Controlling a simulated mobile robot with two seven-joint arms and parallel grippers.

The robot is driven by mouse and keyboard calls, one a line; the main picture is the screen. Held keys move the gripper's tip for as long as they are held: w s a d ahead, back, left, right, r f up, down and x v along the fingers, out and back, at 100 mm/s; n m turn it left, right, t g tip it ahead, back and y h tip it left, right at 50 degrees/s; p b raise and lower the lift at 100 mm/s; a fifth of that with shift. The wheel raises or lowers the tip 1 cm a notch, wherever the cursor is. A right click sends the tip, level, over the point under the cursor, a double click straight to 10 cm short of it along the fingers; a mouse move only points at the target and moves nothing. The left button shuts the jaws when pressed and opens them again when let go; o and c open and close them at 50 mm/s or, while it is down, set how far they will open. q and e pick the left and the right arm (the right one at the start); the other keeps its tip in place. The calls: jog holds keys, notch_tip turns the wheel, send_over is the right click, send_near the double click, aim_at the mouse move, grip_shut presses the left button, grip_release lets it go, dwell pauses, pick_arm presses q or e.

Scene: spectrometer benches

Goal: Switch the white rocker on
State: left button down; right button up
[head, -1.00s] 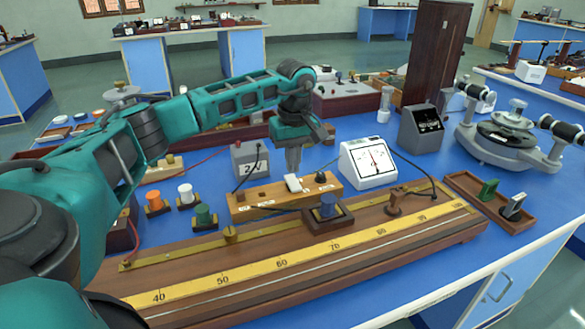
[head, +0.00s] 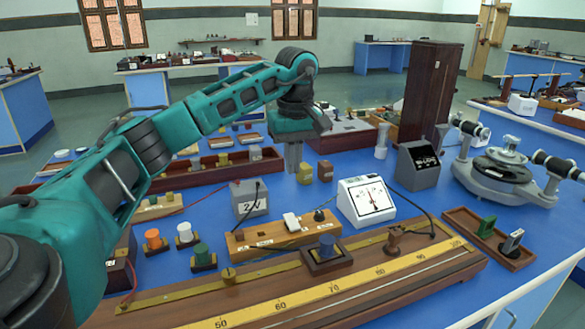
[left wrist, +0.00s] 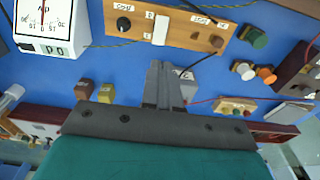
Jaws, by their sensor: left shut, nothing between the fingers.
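The white rocker (head: 291,221) sits on top of a wooden switch block (head: 262,240) beside a black knob. In the left wrist view the rocker (left wrist: 160,30) is a pale rectangle between printed labels too small to read surely. It looks tilted in the head view, but I cannot tell which labelled side is down. My left gripper (head: 293,168) is shut and empty, pointing down above and behind the block, apart from the rocker. Its closed fingers (left wrist: 163,75) also show in the left wrist view, near the grey 2 V box (left wrist: 186,84). My right gripper is not in view.
A white needle meter (head: 366,201) stands right of the block. A long wooden scale board (head: 310,297) lies in front. The grey 2 V box (head: 248,199) is behind the block, and small coloured plugs (head: 154,240) stand to its left. Dark cables run among them.

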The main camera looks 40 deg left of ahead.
pick_arm(q)
jog(key=b, duration=0.5)
send_near(289, 216)
jog(key=shift+y, duration=0.3)
jog(key=f, duration=0.6)
jog(key=shift+w+a+f, duration=0.1)
jog(key=shift+a+f, duration=0.15)
jog(key=shift+f, duration=0.2)
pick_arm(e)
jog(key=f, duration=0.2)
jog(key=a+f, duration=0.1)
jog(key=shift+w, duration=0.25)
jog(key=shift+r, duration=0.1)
pick_arm(q)
jog(key=shift+p, duration=0.65)
jog(key=shift+f, duration=0.15)
jog(key=shift+w+a+f, duration=0.1)
jog(key=shift+a+f, duration=0.05)
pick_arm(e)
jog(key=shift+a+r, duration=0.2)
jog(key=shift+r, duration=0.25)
